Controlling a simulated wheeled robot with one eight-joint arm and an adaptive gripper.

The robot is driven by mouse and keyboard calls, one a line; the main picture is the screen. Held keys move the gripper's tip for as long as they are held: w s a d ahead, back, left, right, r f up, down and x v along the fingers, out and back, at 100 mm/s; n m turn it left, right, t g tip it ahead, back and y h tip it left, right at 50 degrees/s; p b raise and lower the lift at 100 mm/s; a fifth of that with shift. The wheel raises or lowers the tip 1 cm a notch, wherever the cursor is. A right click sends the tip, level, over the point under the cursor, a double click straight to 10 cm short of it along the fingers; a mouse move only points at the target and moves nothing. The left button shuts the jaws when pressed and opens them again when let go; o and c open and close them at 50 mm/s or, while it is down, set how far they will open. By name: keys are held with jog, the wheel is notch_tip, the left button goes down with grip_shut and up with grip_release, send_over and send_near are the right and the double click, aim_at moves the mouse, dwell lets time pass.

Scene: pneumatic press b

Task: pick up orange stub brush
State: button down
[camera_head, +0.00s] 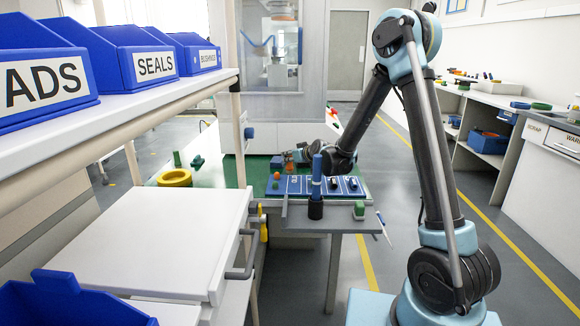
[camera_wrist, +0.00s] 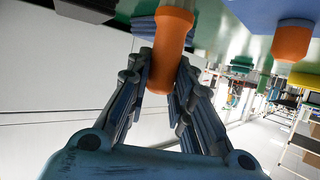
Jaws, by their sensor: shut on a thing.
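The orange stub brush (camera_wrist: 170,48) is a smooth, rounded orange cylinder in the wrist view. My gripper (camera_wrist: 163,75) has its two dark finger linkages closed on it from both sides. In the head view, my gripper (camera_head: 291,157) is low over the far part of the green-topped table, behind the blue tray. The brush in its fingers is too small to make out clearly there.
A second orange piece (camera_wrist: 293,40) stands close by. The blue tray (camera_head: 293,185) holds several small parts, with a tall blue cylinder (camera_head: 316,178) in front. A yellow ring (camera_head: 175,178) lies left. The press cabinet (camera_head: 270,60) rises behind; a white cabinet (camera_head: 150,240) stands nearer.

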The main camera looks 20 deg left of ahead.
jog(key=shift+r, duration=0.15)
notch_tip(320, 180, up, 10)
jog(key=shift+f, duration=0.15)
dwell(0.4)
jog(key=c, duration=2.2)
grip_release()
jog(key=shift+c, duration=0.2)
grip_shut()
